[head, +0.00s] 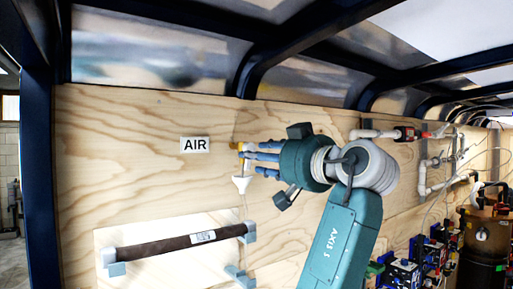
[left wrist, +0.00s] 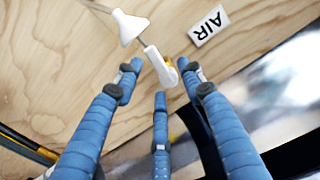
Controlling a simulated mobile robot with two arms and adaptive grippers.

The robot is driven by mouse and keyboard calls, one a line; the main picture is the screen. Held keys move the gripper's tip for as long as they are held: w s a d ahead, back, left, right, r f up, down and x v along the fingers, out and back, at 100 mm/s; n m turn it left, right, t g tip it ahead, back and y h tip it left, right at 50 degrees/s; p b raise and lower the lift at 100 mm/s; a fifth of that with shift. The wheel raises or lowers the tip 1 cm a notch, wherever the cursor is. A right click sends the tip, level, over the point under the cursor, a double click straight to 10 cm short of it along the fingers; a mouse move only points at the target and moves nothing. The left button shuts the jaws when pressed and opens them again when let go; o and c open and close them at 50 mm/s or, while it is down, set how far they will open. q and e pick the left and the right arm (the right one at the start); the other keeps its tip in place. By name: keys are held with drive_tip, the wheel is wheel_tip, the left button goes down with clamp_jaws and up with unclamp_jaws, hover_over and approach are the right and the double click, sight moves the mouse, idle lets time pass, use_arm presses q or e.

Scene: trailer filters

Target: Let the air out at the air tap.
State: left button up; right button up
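My left gripper (head: 250,158) points left at the tap. In the left wrist view its blue fingers are spread, with the tap in front of and between the fingertips; I cannot tell whether any finger touches it. My right gripper is not in view.
A dark filter tube (head: 180,243) sits in grey holders on a pale board below the sign. White pipes with a red-handled valve (head: 407,134) run along the wall at right. A brown tank (head: 485,235) and several blue devices stand at lower right.

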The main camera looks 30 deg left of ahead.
use_arm(q)
drive_tip(key=shift+x, duration=0.8)
drive_tip(key=shift+d, duration=0.1)
clamp_jaws()
drive_tip(key=shift+f+m, duration=0.1)
drive_tip(key=shift+m, duration=0.2)
drive_tip(key=shift+s+a+r+m+b, duration=0.25)
drive_tip(key=shift+m+b, duration=0.4)
drive_tip(key=shift+m, duration=1.9)
drive_tip(key=shift+s+r+m+b, duration=0.3)
drive_tip(key=shift+m+b, duration=0.4)
drive_tip(key=shift+m, duration=1.9)
drive_tip(key=shift+s+a+r+m+b, duration=0.3)
drive_tip(key=shift+m+b, duration=0.35)
drive_tip(key=shift+m, duration=1.9)
drive_tip(key=shift+d, duration=0.15)
